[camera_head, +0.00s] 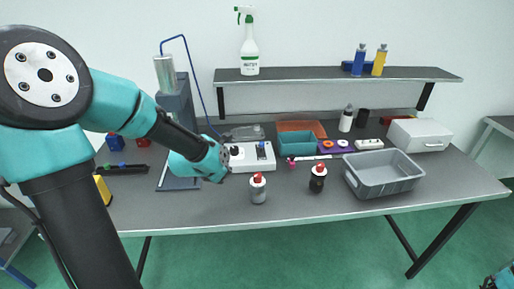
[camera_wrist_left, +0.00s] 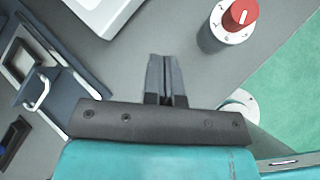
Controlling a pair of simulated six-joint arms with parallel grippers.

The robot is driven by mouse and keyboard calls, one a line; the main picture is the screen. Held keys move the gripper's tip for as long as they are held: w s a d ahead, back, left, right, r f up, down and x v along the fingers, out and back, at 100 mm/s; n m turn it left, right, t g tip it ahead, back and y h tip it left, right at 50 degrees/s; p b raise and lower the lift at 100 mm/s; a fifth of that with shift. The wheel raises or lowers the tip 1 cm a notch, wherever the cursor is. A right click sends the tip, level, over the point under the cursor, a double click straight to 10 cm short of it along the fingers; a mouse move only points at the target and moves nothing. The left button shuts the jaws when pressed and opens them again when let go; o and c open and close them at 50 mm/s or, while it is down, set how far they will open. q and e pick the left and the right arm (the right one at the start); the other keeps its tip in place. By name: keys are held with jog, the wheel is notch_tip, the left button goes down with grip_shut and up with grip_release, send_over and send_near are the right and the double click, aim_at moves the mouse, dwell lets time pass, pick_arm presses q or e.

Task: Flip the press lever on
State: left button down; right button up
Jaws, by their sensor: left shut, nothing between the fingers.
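The press (camera_head: 178,110) is a blue-grey upright unit with a metal cylinder on top and a blue hose, at the back left of the table. My left arm covers part of it, and I cannot make out its lever in the head view. In the left wrist view, blue-grey equipment (camera_wrist_left: 68,68) with a bright metal handle (camera_wrist_left: 38,93) lies at the left; I cannot tell whether this handle is the press lever. My left gripper (camera_wrist_left: 166,62) is shut and empty above the grey table, apart from the handle. My right gripper is out of view.
A white control box (camera_head: 250,157) stands right of my left wrist. A grey bin (camera_head: 382,187) is at the right. The shelf (camera_head: 340,74) overhangs the back.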

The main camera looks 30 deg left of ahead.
pick_arm(q)
jog(key=w+r+n+t, duration=0.1)
jog(key=w+r+t, duration=0.1)
jog(key=w, duration=0.4)
jog(key=shift+w+n+t+y, duration=0.3)
jog(key=shift+w+n+y, duration=0.05)
jog(key=shift+n+y, duration=0.05)
jog(key=shift+f, duration=0.1)
jog(key=x, duration=0.4)
jog(key=r+x, duration=0.1)
jog(key=x, duration=0.3)
jog(key=w+x, duration=0.1)
jog(key=x, duration=0.3)
jog(key=shift+d+r, duration=0.2)
jog(key=shift+r, duration=0.15)
jog(key=shift+w+d, duration=0.1)
jog(key=shift+w, duration=0.4)
jog(key=shift+r, duration=0.1)
